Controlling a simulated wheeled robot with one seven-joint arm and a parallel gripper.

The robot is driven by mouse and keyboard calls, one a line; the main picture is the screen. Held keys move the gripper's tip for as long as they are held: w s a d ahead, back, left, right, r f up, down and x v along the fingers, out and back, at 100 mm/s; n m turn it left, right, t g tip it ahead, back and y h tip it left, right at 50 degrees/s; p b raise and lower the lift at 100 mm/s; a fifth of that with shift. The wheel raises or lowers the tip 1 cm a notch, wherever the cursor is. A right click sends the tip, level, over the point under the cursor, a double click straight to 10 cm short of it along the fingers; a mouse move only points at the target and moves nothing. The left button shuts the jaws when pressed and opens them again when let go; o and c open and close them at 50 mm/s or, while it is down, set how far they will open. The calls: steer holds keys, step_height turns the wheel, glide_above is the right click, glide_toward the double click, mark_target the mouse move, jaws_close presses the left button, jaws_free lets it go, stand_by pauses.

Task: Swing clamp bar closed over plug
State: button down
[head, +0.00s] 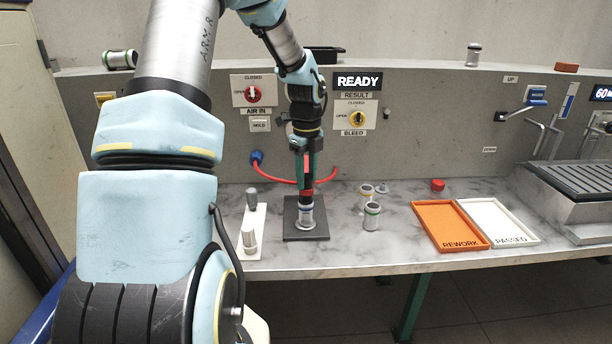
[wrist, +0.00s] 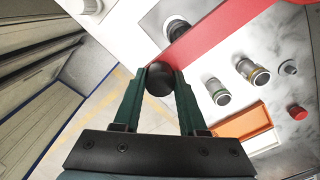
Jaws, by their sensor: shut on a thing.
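The red clamp bar (wrist: 225,27) runs across the wrist view from the upper right down to a round black knob (wrist: 160,78) at its end. My gripper (wrist: 160,82) is shut on this knob, one green finger on each side. A plug or casting with a dark top (wrist: 178,28) shows beside the bar, partly hidden by it. In the head view my gripper (head: 308,165) points down above a ringed metal casting (head: 305,218) on a dark square plate (head: 292,233). The red bar (head: 306,165) shows there only as a short strip. Whether it touches the plug is hidden.
A white stand with grey plugs (head: 257,215) is left of the plate. Loose castings (head: 371,216) and a red cap (head: 438,185) are to the right, then an orange REWORK tray (head: 425,238) and a white PASSED tray (head: 523,238). A red hose (head: 275,178) runs behind.

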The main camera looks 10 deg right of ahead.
steer(key=shift+a, duration=0.2)
steer(key=shift+c, duration=2.3)
jaws_free()
steer(key=shift+r, duration=0.1)
step_height(320, 180, up, 11)
steer(key=b, duration=0.3)
steer(key=shift+f, duration=0.2)
steer(key=s+a+f+n, duration=0.5)
steer(key=s+n, duration=0.4)
steer(key=n, duration=0.4)
steer(key=s+a+f+n+t+b, duration=0.1)
steer(key=s+a+f+n, duration=0.4)
steer(key=n, duration=0.8)
steer(key=s+a, duration=0.3)
steer(key=s, duration=0.1)
steer(key=shift+a+f+n+t, duration=0.2)
steer(key=shift+a+n+t, duration=0.1)
steer(key=shift+n, duration=0.1)
